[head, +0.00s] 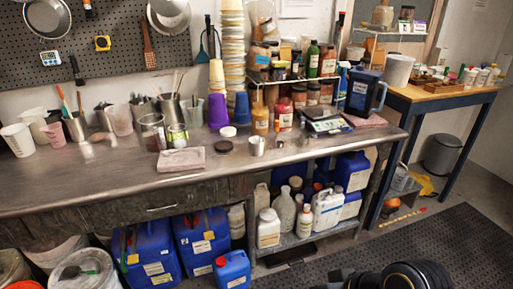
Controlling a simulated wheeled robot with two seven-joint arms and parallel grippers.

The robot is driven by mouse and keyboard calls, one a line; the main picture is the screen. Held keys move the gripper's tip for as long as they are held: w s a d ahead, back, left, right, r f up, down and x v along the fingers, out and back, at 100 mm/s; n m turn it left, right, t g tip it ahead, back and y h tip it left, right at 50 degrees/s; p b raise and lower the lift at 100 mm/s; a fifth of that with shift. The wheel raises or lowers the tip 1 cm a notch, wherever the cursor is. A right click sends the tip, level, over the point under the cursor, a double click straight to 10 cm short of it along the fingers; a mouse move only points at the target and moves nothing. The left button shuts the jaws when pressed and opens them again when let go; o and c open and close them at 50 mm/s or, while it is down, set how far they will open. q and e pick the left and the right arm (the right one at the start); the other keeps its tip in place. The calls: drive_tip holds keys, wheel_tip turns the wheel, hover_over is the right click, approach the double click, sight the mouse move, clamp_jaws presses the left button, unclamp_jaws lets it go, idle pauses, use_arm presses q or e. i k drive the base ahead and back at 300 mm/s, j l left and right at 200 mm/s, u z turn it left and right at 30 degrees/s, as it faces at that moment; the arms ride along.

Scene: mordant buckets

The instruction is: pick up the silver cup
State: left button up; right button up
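A small silver cup (257,146) stands upright on the metal workbench (95,178), near its front edge and right of the middle of the picture. Nothing covers it. Several larger silver cups stand along the back left of the bench with tools in them, among them one (170,106) with sticks in it. Neither of my grippers shows in the head view. Black rounded parts at the bottom right seem to be mine, but no fingers are visible there.
A scale (325,120) stands to the right. Blue jugs (146,250) and white bottles sit below. The bench's front left is mostly clear.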

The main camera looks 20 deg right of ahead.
sight(257, 146)
drive_tip(key=i+l, duration=0.1)
drive_tip(key=i, duration=0.45)
drive_tip(key=i+l+u, duration=0.15)
drive_tip(key=i, duration=0.4)
drive_tip(key=i+l, duration=0.1)
drive_tip(key=i, duration=0.45)
drive_tip(key=j+u, duration=0.05)
